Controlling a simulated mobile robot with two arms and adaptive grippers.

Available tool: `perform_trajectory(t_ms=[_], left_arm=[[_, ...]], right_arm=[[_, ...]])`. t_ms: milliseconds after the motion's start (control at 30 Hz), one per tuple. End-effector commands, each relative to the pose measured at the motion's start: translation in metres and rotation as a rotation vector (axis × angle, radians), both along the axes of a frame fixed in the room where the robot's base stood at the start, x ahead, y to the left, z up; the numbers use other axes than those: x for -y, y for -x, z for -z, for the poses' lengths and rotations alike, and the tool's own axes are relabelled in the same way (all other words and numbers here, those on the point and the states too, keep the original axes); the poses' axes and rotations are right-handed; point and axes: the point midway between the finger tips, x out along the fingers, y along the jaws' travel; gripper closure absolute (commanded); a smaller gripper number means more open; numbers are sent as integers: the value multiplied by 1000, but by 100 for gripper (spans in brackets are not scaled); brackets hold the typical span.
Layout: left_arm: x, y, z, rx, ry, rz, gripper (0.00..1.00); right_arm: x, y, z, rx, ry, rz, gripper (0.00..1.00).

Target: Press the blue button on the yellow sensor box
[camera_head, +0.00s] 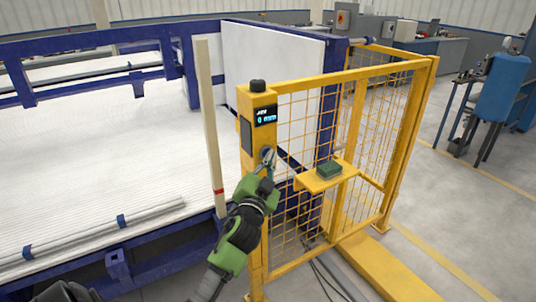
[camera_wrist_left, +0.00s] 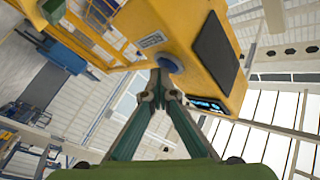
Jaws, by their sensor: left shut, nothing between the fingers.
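The yellow sensor box (camera_head: 245,105) is an upright post with a lit display and a black knob on top. Its round blue button (camera_wrist_left: 171,64) shows on the yellow face in the left wrist view, beside a dark panel. In the head view the button is mostly hidden behind my fingertips. My left gripper (camera_head: 266,163) is shut and empty, its tips in front of the box just below the display. In the left wrist view the closed fingertips (camera_wrist_left: 160,88) are very close to the button. I cannot tell whether they touch it. My right gripper is not in view.
A yellow mesh fence (camera_head: 345,110) joins the box on the right, with a small shelf (camera_head: 318,184) carrying a green block (camera_head: 329,169). A pale upright post (camera_head: 208,115) and a blue-framed bed (camera_head: 110,140) stand left. Cables lie on the floor below.

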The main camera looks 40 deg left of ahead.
Motion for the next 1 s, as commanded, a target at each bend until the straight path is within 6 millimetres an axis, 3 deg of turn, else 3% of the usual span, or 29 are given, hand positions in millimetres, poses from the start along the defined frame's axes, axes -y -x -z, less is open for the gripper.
perform_trajectory(t_ms=[1000], left_arm=[[17, 7, 1, -1, 0, -1, 100]], right_arm=[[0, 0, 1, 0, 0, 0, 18]])
